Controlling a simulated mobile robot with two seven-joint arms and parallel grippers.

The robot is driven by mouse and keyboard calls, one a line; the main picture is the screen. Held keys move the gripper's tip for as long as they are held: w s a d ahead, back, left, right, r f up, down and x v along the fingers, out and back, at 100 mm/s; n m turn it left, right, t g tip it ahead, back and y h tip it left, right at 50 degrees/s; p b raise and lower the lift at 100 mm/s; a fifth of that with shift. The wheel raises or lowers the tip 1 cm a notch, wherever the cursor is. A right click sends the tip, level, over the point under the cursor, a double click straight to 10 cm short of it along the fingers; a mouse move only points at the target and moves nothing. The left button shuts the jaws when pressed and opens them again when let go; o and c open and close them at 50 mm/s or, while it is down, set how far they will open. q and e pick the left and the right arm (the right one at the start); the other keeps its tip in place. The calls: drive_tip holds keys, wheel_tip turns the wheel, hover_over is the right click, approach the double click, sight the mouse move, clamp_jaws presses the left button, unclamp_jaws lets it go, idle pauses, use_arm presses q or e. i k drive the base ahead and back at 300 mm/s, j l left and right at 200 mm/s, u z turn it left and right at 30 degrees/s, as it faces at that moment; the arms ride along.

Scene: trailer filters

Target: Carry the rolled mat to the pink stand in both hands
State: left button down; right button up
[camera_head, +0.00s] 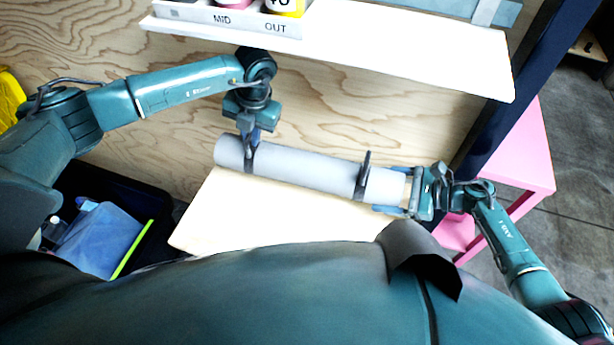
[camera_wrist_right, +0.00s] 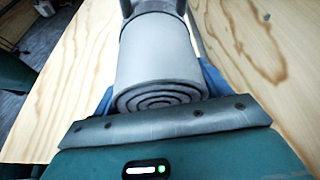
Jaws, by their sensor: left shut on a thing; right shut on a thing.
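The rolled mat (camera_head: 310,170) is a light grey roll with two dark straps, lying lengthwise across the middle of the head view. My left gripper (camera_head: 252,138) comes down from above and is shut on the mat near its left strap. My right gripper (camera_head: 398,192) is shut on the mat's right end, with blue fingers on either side. In the right wrist view, the mat (camera_wrist_right: 158,60) shows its spiral end between the blue fingers. The pink stand (camera_head: 525,150) is at the right, beyond a dark post and partly hidden by it and my right arm.
A pale wooden board (camera_head: 230,215) lies below the mat. A white shelf (camera_head: 400,65) with a labelled bin (camera_head: 200,14) hangs above, against a plywood wall. A dark post (camera_head: 515,85) stands between the mat and the pink stand. A dark crate (camera_head: 160,240) holding blue things is at the lower left.

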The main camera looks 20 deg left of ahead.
sight(516, 123)
drive_tip(key=k, duration=0.5)
drive_tip(key=k+z, duration=0.15)
drive_tip(key=z, duration=1.45)
drive_tip(key=i+l+z, duration=0.15)
drive_tip(key=z, duration=0.55)
drive_tip(key=i+l+u, duration=0.1)
drive_tip(key=i, duration=0.75)
drive_tip(key=i+l+u, duration=0.1)
drive_tip(key=i, duration=0.7)
drive_tip(key=i+l+u, duration=0.15)
drive_tip(key=i+u, duration=0.2)
drive_tip(key=i, duration=0.45)
